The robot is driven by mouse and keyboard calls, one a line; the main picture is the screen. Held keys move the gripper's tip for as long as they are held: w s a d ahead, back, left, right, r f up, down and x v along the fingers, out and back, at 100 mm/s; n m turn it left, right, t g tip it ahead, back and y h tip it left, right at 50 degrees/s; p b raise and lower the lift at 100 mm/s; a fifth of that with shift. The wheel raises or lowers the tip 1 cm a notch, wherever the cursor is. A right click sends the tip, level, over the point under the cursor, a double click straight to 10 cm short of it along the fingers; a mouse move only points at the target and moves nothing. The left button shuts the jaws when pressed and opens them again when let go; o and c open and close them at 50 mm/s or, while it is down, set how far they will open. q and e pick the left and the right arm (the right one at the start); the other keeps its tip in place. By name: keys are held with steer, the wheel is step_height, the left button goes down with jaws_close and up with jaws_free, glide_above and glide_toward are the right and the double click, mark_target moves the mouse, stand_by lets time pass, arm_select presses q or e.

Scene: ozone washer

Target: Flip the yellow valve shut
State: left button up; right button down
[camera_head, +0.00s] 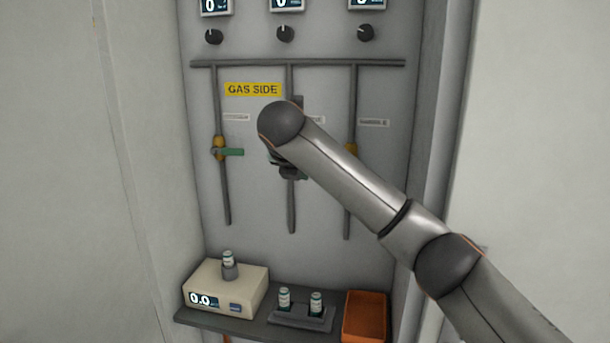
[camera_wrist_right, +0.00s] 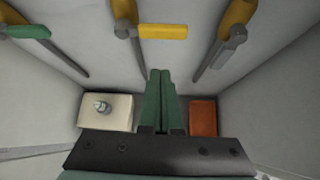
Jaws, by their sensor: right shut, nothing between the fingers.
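The yellow valve handle (camera_wrist_right: 162,31) shows in the right wrist view on the middle pipe. It points to the right, across that pipe. Its valve body (camera_wrist_right: 124,10) is also yellow, cut by the top edge. In the head view my right arm hides this valve. My right gripper (camera_wrist_right: 160,72) has its green fingers together and empty. The fingertips appear below the yellow handle in the wrist view, with a visible gap between them. In the head view the right gripper is mostly hidden behind my own wrist. My left gripper is in neither view.
A green-handled valve (camera_head: 228,151) is on the left pipe; another valve (camera_head: 350,148) on the right pipe is partly hidden. Below are a shelf (camera_head: 250,327), a cream meter box (camera_head: 240,283), a vial rack (camera_head: 302,318) and an orange bin (camera_head: 365,317). Cabinet walls close both sides.

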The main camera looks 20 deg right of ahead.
steer(key=v, duration=0.5)
steer(key=shift+w+a, duration=0.1)
steer(key=shift+a, duration=0.1)
steer(key=a+f+m+y, duration=0.2)
steer(key=a+f, duration=0.1)
steer(key=f, duration=0.6)
steer(key=a+f+m+y, duration=0.2)
steer(key=a+f, duration=0.1)
steer(key=f, duration=0.7)
steer(key=a+f+m+y, duration=0.2)
steer(key=a+f, duration=0.1)
steer(key=f, duration=0.6)
steer(key=s+a+f+m+y, duration=0.1)
steer(key=s+f+m, duration=0.35)
steer(key=f, duration=0.35)
steer(key=s+a+f+m+y, duration=0.1)
steer(key=s+f+m, duration=0.2)
steer(key=s+f, duration=0.35)
steer(key=s+d+f+m, duration=0.3)
steer(key=s+f+m, duration=0.3)
steer(key=s, duration=0.5)
steer(key=s+d+f+m, duration=0.3)
steer(key=s+f+m, duration=0.4)
steer(key=s, duration=0.5)
steer(key=shift+d, duration=0.35)
